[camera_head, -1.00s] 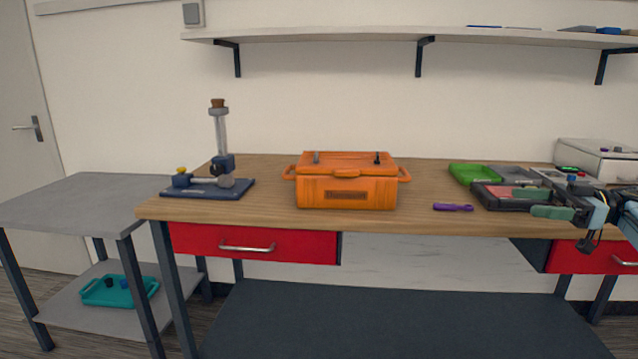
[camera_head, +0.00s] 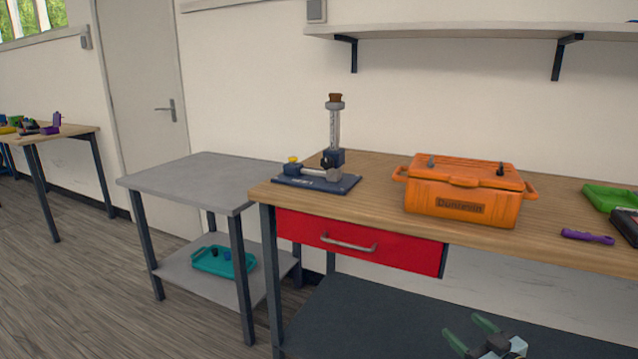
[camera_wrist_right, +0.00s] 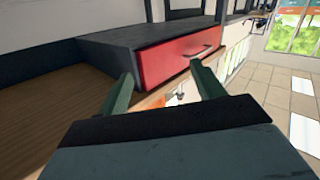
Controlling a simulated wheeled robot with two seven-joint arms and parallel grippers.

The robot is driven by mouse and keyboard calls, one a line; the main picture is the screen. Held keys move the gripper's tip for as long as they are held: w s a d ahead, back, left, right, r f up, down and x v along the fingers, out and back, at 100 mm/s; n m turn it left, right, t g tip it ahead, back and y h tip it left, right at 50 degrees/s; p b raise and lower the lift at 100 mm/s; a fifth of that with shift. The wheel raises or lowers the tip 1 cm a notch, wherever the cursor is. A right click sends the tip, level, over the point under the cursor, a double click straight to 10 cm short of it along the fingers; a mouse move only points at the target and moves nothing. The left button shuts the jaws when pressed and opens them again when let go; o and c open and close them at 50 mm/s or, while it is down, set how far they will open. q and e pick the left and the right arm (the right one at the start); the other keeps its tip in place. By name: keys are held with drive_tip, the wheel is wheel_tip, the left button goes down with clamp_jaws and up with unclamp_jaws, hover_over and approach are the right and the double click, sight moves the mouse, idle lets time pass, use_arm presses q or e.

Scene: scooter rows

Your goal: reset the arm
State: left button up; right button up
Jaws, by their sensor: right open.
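My right gripper (camera_head: 472,332) shows at the bottom right of the head view, in front of the workbench and below its top. Its two green fingers are apart with nothing between them. In the right wrist view the same green fingers (camera_wrist_right: 164,92) are spread wide. Beyond them is a dark cabinet with a red drawer front (camera_wrist_right: 180,56). My left gripper is in neither current view.
An orange box (camera_head: 464,207), a blue-based stand (camera_head: 316,182) and a purple tool (camera_head: 587,237) are on the wooden workbench. A green tray (camera_head: 606,197) is at right. A grey side table (camera_head: 195,179) holds a teal tray (camera_head: 222,262) below. Floor at left is clear.

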drive_tip(key=s+a+f+m+g+h, duration=0.1)
drive_tip(key=s+a+f+g+h, duration=0.15)
drive_tip(key=s+f, duration=0.4)
drive_tip(key=s+a+f+m+g+h, duration=0.1)
drive_tip(key=s+a+f+g, duration=0.3)
drive_tip(key=s, duration=0.5)
drive_tip(key=s+a+f+m+g+h, duration=0.1)
drive_tip(key=s+a+f+g+h, duration=0.15)
drive_tip(key=s+f, duration=0.4)
use_arm(q)
drive_tip(key=s+f+g+p, duration=0.1)
drive_tip(key=s+g+p, duration=0.1)
drive_tip(key=s+p, duration=1.7)
drive_tip(key=a+p, duration=0.1)
drive_tip(key=p, duration=0.7)
drive_tip(key=shift+s+f+p, duration=0.3)
use_arm(e)
drive_tip(key=s+a+g, duration=0.1)
drive_tip(key=s+g, duration=0.5)
drive_tip(key=s, duration=2.6)
drive_tip(key=shift+y, duration=0.3)
